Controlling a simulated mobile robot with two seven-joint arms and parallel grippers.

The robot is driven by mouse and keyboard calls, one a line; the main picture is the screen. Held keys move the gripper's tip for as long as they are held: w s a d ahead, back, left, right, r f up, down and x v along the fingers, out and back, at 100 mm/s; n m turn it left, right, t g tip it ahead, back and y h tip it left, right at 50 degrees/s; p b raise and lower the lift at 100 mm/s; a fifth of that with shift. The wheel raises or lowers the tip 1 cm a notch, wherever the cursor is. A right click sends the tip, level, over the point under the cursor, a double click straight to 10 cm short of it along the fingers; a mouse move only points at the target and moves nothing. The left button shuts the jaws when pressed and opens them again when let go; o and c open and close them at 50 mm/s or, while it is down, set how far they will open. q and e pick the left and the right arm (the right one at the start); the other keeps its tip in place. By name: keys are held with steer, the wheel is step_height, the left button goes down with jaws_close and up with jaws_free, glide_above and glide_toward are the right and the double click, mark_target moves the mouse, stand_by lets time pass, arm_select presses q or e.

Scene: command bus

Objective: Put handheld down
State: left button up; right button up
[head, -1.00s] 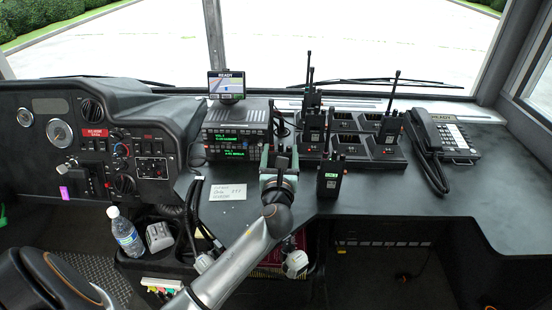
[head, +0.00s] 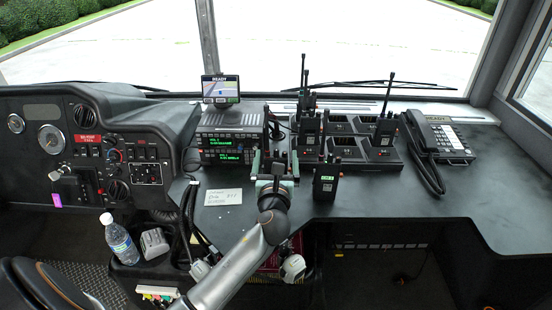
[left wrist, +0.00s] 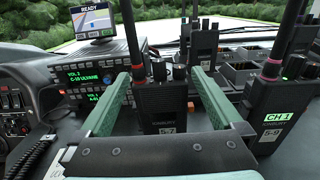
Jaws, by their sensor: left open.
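My left gripper (head: 274,170) is open over the dash counter, in front of the radio console. A black handheld radio marked 5-7 (left wrist: 163,108) is between its two green fingers in the left wrist view, upright, with gaps showing at both sides. In the head view its antenna (head: 266,128) rises above the fingers. The gripper hides the radio's base, so its contact with the counter cannot be seen. A second handheld, marked 5-9 (left wrist: 272,115), stands upright to the right; it also shows in the head view (head: 326,178). My right gripper is not in view.
Charger docks (head: 350,148) with several handhelds stand behind and right. A corded phone (head: 448,140) is at far right. The console (head: 226,142) and a small READY screen (head: 220,88) are behind left. A paper note (head: 223,197) lies left. The counter's right front (head: 410,200) is clear.

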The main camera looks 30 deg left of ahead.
arm_select(q)
steer(key=v, duration=1.2)
steer(key=shift+r, duration=0.15)
